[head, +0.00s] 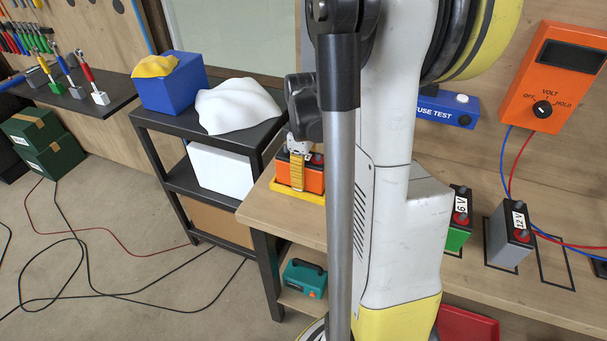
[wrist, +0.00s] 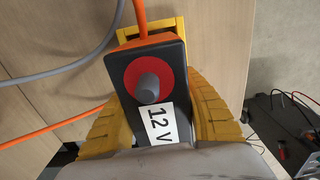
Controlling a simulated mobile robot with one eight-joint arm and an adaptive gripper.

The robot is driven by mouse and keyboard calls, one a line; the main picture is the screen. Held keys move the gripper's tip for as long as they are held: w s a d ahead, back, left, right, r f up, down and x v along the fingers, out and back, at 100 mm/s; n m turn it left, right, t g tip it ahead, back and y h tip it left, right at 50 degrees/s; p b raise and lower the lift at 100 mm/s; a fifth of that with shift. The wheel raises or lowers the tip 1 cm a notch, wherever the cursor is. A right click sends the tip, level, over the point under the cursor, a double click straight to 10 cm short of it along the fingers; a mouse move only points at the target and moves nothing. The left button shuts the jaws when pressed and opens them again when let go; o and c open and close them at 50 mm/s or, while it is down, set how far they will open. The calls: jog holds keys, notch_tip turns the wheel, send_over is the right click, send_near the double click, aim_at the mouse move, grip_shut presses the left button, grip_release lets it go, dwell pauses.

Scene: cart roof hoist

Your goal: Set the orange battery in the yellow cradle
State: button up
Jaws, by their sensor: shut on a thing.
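The orange battery (head: 316,180) is at the left end of the wooden bench, partly hidden behind my arm. In the wrist view its dark top (wrist: 171,62) shows a red ring with a grey post and a 12 V label. My gripper (head: 297,170) is shut on the battery, with one yellow finger on each side in the wrist view (wrist: 160,115). The yellow cradle (head: 282,191) shows at the battery's base, and a yellow edge shows beyond the battery in the wrist view (wrist: 126,34). I cannot tell whether the battery rests fully down in it.
A green 6 V battery (head: 457,236) and a grey 12 V battery (head: 502,243) stand right of my arm. An orange volt meter (head: 562,75) hangs on the wall. A dark cart (head: 178,130) stands left of the bench. Orange (wrist: 85,116) and grey (wrist: 70,68) cables cross the wrist view.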

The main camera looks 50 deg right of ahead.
jog(key=shift+f+b, duration=0.3)
jog(key=shift+f, duration=0.1)
jog(key=o, duration=1.4)
jog(key=shift+o, duration=0.2)
jog(key=shift+r, duration=0.1)
notch_tip(320, 180, up, 12)
jog(key=shift+f, duration=0.1)
